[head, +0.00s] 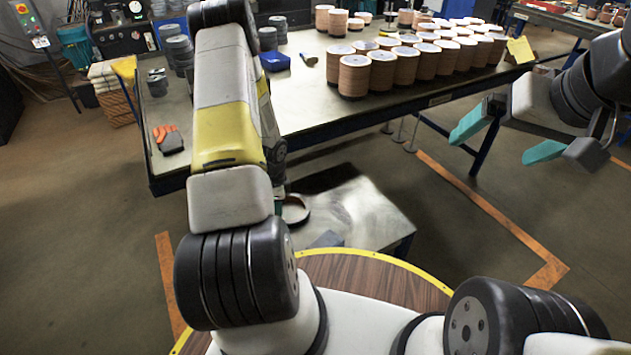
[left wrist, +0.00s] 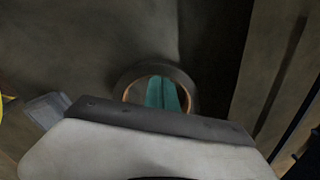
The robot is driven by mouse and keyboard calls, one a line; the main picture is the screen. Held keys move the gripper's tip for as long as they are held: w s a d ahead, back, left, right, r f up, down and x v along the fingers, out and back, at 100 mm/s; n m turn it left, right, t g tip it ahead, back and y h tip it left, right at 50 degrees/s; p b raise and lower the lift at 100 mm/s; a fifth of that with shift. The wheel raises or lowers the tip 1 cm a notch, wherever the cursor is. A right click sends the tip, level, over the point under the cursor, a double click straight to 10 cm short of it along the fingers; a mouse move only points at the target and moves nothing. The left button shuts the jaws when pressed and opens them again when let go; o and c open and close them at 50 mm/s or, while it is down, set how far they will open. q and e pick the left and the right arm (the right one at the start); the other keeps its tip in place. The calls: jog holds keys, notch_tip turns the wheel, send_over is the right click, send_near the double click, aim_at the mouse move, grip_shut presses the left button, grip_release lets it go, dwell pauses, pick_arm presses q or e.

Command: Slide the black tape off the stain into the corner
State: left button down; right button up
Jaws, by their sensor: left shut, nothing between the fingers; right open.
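The black tape (head: 306,214) is a dark roll lying flat on the low grey table (head: 365,215), partly hidden by my left arm in the head view. In the left wrist view the black tape (left wrist: 152,69) rings the teal fingers of my left gripper (left wrist: 163,94). These fingers are shut together inside its hole, gripping nothing; whether they touch the inner wall I cannot tell. My left gripper (head: 280,208) is mostly hidden in the head view. I cannot make out the stain apart from the dark shadow on the tabletop. My right gripper (head: 507,137) is open and empty, away at the right.
A large workbench (head: 310,110) with stacked discs stands behind. The right part of the low table is clear.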

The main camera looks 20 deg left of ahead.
pick_arm(q)
jog(key=s+a, duration=0.2)
jog(key=a, duration=0.2)
jog(key=s+a, duration=0.2)
jog(key=a, duration=0.2)
jog(key=s+a, duration=0.2)
jog(key=a, duration=0.2)
jog(key=shift+s+a, duration=0.15)
jog(key=shift+s, duration=0.05)
